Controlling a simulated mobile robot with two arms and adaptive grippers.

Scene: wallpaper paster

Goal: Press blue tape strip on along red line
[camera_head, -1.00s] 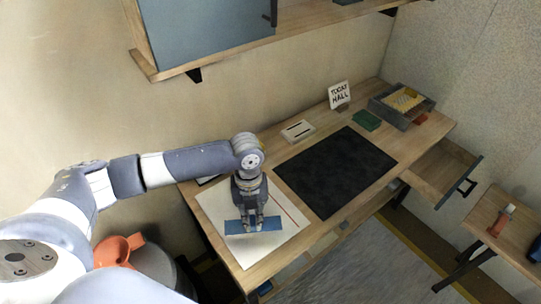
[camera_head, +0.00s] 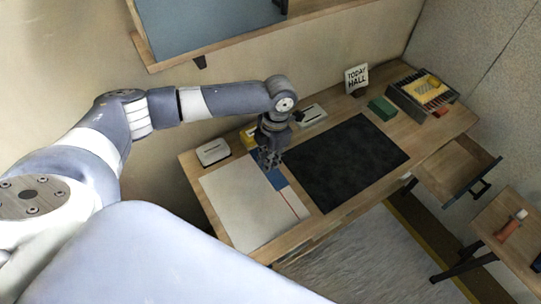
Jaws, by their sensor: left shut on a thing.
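A white sheet (camera_head: 237,208) lies on the left part of the wooden desk. A thin red line (camera_head: 289,204) runs along its right side. My left gripper (camera_head: 270,166) points down over the sheet's far right corner, shut on a blue tape strip (camera_head: 279,181). The strip lies roughly in line with the red line, at its far end. The gripper hides the strip's middle and the line beneath. I cannot tell whether the strip touches the sheet. My right gripper is not in view.
A black mat (camera_head: 345,160) lies right of the sheet. A green box (camera_head: 382,108), a tray (camera_head: 423,94) and a sign (camera_head: 356,77) stand farther right. A drawer (camera_head: 458,172) is open.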

